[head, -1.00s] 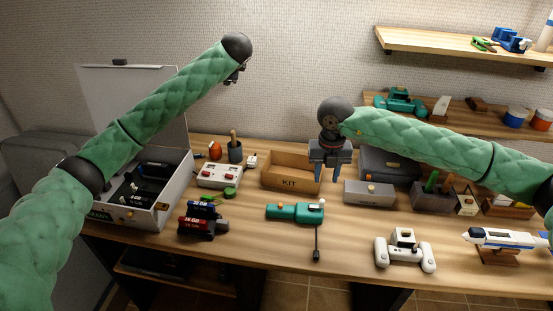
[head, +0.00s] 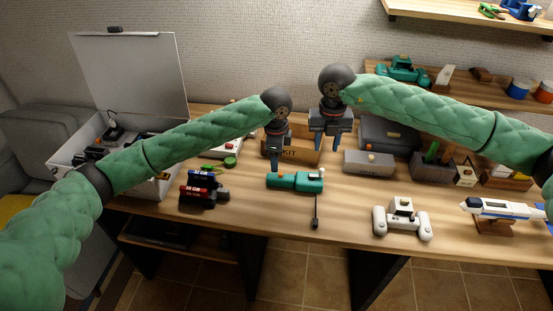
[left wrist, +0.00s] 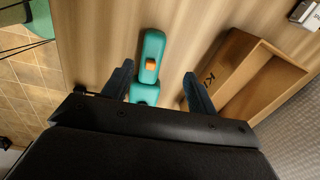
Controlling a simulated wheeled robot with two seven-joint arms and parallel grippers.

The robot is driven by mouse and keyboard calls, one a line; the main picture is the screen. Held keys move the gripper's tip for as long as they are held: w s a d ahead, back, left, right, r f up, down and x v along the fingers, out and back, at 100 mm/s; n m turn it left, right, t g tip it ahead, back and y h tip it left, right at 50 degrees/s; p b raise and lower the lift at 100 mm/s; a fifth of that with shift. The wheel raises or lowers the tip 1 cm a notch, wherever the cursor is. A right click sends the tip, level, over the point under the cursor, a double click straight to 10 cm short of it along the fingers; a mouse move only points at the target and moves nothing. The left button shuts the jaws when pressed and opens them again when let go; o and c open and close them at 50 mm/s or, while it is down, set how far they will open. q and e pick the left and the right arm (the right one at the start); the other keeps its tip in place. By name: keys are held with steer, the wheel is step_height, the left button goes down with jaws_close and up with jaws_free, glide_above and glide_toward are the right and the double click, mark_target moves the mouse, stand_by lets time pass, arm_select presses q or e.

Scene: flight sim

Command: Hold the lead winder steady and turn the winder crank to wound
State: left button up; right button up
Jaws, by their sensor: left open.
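The lead winder (head: 290,181) is a teal body with an orange button, lying on the table in the head view. A white knob (head: 322,173) sits at its right end, and a thin dark rod with a black end (head: 315,222) reaches toward the table's front. I cannot tell which of these is the crank. My left gripper (head: 277,163) is open and empty above and behind the winder. In the left wrist view the winder (left wrist: 153,50) shows between and beyond the open fingers (left wrist: 157,77). My right gripper (head: 329,146) hangs behind and right of the winder, its fingers apart and empty.
The wooden KIT box (head: 308,157) stands just behind, partly hidden by my left gripper. Red and blue items (head: 203,190) lie left of the winder. A white controller (head: 402,219) and a grey block (head: 369,163) are to the right.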

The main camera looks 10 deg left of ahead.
mark_target(276, 176)
arm_select(q)
steer(key=shift+s+d+f, duration=0.15)
steer(key=shift+s+f, duration=0.35)
steer(key=shift+f, duration=3.65)
steer(key=shift+c, duration=0.5)
